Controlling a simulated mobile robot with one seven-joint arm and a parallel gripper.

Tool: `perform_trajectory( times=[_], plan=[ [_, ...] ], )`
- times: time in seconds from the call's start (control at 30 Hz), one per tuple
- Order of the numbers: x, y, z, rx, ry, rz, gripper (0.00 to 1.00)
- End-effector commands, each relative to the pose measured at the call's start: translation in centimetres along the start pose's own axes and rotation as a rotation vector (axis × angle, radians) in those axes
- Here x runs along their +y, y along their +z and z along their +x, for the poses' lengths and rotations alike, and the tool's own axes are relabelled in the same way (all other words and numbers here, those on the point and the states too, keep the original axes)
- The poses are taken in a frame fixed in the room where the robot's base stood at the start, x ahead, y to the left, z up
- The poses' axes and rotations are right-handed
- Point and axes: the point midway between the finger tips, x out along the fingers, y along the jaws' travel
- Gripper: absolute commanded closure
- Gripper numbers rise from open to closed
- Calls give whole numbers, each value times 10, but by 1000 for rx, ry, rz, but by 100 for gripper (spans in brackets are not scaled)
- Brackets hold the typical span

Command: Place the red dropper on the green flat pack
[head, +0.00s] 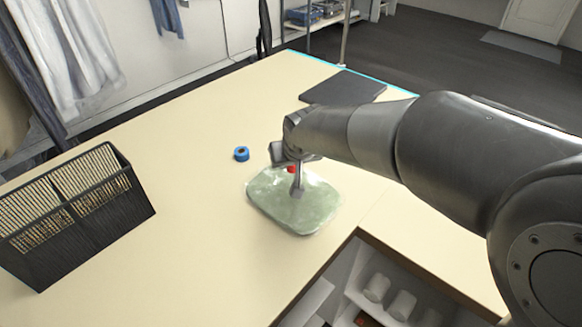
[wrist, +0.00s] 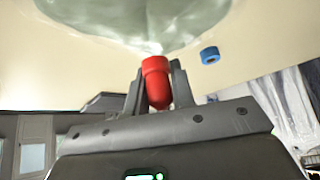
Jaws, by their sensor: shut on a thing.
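The red dropper (wrist: 156,80) is held between the two fingers of my gripper (wrist: 157,88) in the wrist view. A small red part of it (head: 291,169) shows in the head view, the rest hidden by my gripper (head: 290,178). The green flat pack (head: 312,207) lies on the table, pale and translucent. It also shows at the top of the wrist view (wrist: 135,20). In the head view my gripper is over the back part of the pack. I cannot tell whether the dropper touches it.
A blue roll (head: 241,153) lies on the table behind and left of the pack. A black wire basket (head: 75,228) stands at the left. A dark flat slab (head: 343,88) lies at the back. Shelves with white rolls (head: 376,288) are below the front table edge.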

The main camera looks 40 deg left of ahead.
Motion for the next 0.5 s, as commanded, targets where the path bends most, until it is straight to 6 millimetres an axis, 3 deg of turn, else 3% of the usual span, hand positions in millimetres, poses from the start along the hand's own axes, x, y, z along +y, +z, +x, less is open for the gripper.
perform_trajectory(
  times=[0.13, 0.5],
  plan=[
    [0, 12, 17, -2, 0, -2, 98],
    [0, 14, 21, -1, 0, -1, 98]
  ],
)
